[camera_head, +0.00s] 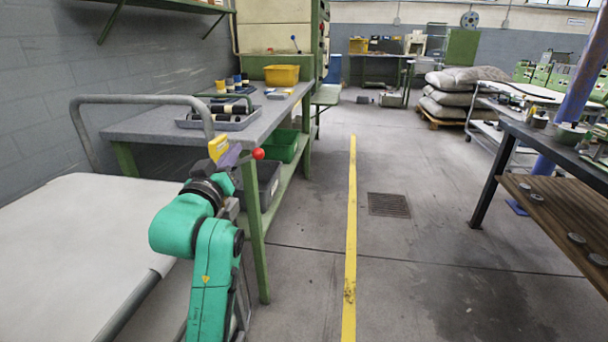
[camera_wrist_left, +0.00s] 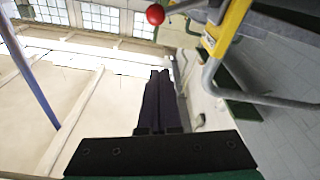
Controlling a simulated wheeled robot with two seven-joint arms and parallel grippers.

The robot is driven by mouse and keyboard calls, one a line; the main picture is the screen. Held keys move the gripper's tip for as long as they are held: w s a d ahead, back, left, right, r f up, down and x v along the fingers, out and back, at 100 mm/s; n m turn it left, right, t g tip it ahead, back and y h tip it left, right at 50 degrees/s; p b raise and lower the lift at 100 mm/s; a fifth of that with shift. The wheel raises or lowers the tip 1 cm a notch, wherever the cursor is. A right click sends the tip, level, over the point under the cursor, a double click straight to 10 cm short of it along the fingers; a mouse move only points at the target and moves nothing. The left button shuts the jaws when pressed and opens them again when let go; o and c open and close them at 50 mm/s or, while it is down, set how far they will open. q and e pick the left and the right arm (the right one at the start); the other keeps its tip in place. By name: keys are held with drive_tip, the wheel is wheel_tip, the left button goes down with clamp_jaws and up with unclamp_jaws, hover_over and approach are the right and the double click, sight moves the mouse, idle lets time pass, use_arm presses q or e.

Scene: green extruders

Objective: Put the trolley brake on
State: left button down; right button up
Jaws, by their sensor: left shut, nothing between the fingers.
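The trolley (camera_head: 85,225) stands at the left, with a white bed and a bent grey tube handle (camera_head: 145,99). A yellow bracket (camera_head: 218,146) sits by the handle's near end, with a red ball knob (camera_head: 258,154) to its right. In the left wrist view, the red knob (camera_wrist_left: 155,14) is on a thin lever at the top, beside the yellow bracket (camera_wrist_left: 228,28) on the grey tube. My left gripper (camera_head: 234,151) has purple fingers and is between bracket and knob in the picture. In the wrist view, its fingers (camera_wrist_left: 160,75) are together and empty, apart from the knob.
A grey workbench (camera_head: 230,130) with green legs stands just beyond my left arm, with a tray (camera_head: 220,118) and a yellow bin (camera_head: 282,75) on it. A dark bench (camera_head: 560,145) is at the right. The floor between, along the yellow line (camera_head: 351,230), is clear.

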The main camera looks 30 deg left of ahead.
use_arm(q)
drive_tip(key=shift+d+r, duration=0.1)
use_arm(e)
drive_tip(key=shift+r, duration=0.1)
use_arm(q)
drive_tip(key=r, duration=0.1)
hover_over(246, 160)
drive_tip(key=d, duration=0.1)
drive_tip(key=shift+s+d+f+b, duration=0.1)
drive_tip(key=shift+d+f+b, duration=0.3)
drive_tip(key=shift+f, duration=0.5)
drive_tip(key=shift+s+d+f+b, duration=0.1)
drive_tip(key=shift+d+f+b, duration=0.1)
drive_tip(key=shift+d+f, duration=0.5)
use_arm(e)
drive_tip(key=shift+w+a+r, duration=0.1)
drive_tip(key=shift+a+r, duration=0.05)
drive_tip(key=shift+r, duration=0.55)
drive_tip(key=shift+w+a+r, duration=0.1)
drive_tip(key=shift+r, duration=0.6)
use_arm(q)
drive_tip(key=shift+a+f, duration=0.15)
drive_tip(key=shift+f, duration=0.1)
drive_tip(key=shift+w+f+m, duration=0.15)
drive_tip(key=shift+f+m, duration=0.05)
drive_tip(key=shift+m, duration=0.3)
use_arm(e)
drive_tip(key=shift+d+f, duration=0.2)
drive_tip(key=shift+f, duration=0.05)
